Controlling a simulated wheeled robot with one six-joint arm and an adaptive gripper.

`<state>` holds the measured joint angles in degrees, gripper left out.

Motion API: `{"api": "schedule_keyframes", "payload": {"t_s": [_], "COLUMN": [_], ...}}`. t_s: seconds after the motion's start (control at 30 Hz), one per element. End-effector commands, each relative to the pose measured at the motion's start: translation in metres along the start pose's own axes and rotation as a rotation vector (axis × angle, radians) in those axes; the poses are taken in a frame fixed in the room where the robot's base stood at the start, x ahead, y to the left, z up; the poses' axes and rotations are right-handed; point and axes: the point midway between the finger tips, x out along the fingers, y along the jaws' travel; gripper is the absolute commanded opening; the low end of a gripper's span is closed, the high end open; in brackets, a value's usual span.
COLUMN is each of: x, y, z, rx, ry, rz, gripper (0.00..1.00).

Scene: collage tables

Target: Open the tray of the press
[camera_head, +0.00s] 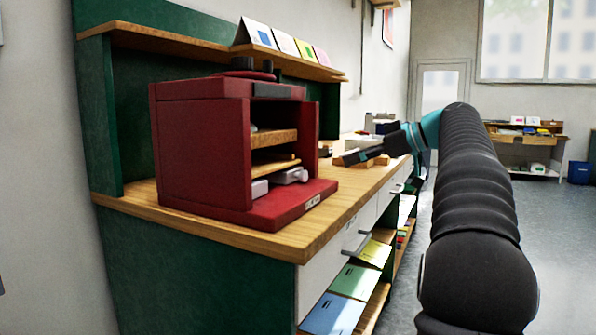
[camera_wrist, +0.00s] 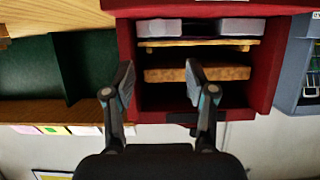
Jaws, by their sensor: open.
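The dark red press (camera_head: 200,150) stands on the wooden worktop, its front open; it also shows in the wrist view (camera_wrist: 125,50), upside down. Inside are a thick wooden board (camera_head: 274,137) and, below it, a thinner wooden board (camera_head: 276,166). Two light grey blocks (camera_head: 260,188) sit under the thinner board, near the red base. The boards show in the wrist view too, the thin one (camera_wrist: 205,43) and the thick one (camera_wrist: 225,73). I cannot tell which part is the tray. My gripper (camera_wrist: 160,82) is open and empty, in front of the press and apart from it. It shows in the head view (camera_head: 362,156).
The wooden worktop (camera_head: 240,238) has a free strip before the press. A shelf (camera_head: 200,47) with coloured cards runs behind it. White drawers with handles (camera_head: 358,244) are below. A blue-grey container (camera_wrist: 292,65) stands beside the press in the wrist view.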

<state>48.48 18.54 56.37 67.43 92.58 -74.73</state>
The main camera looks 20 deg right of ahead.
Motion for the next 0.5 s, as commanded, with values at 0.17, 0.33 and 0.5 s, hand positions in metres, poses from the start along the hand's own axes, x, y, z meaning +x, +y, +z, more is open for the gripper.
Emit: {"api": "schedule_keyframes", "payload": {"t_s": [0.17,0.33,0.5], "x": [0.011,0.04,0.071], "y": [0.0,-0.002,-0.001], "z": [0.0,0.0,0.0], "rx": [-0.001,-0.001,-0.001], "ry": [0.0,-0.001,-0.001], "rz": [-0.001,-0.006,-0.005], "gripper": [0.56,0.56,0.56]}}
